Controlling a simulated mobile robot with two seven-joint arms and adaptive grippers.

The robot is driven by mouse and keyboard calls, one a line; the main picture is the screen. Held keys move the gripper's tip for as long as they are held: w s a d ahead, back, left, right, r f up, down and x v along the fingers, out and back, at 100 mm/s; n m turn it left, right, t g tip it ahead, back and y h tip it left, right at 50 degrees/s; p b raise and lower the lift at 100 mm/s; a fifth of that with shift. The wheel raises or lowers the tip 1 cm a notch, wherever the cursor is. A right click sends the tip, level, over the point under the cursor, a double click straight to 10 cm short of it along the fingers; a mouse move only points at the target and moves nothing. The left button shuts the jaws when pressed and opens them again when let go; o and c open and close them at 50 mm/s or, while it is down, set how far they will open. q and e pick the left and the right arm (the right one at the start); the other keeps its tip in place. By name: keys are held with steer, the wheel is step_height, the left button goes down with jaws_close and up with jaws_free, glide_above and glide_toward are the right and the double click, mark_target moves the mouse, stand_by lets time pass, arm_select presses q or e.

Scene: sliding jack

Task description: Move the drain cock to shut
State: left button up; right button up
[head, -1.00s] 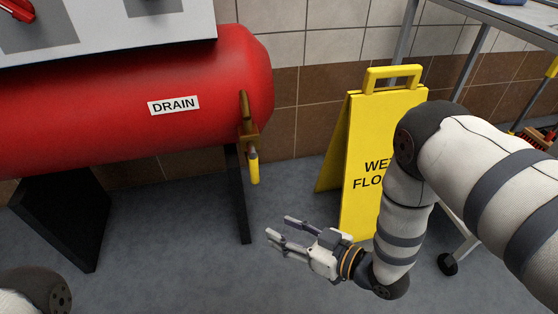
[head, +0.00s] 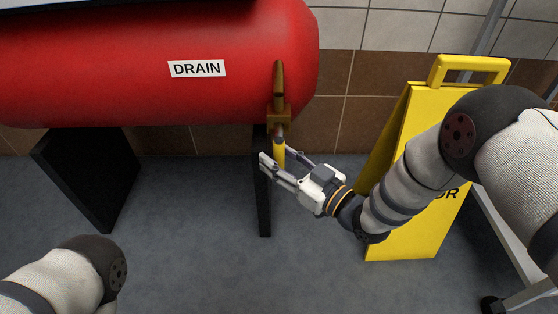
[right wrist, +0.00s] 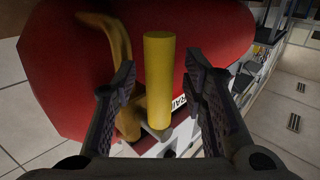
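The drain cock is a brass valve (head: 279,113) under the right end of the red tank, with a yellow handle (head: 279,154) hanging straight down. My right gripper (head: 282,156) is open, with its fingers on either side of the yellow handle. In the right wrist view the yellow handle (right wrist: 159,80) stands between the two open fingers, with gaps to both visible. The brass pipe (right wrist: 122,70) shows behind the left finger. My left arm shows at the lower left of the head view; its gripper is out of view.
The red tank (head: 120,60) carries a DRAIN label (head: 197,68) and rests on black legs (head: 95,175). A yellow wet floor sign (head: 415,215) stands right of the tank, behind my right arm. The floor at front middle is clear.

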steer(key=shift+w+a, duration=0.1)
steer(key=shift+w, duration=0.1)
jaws_close()
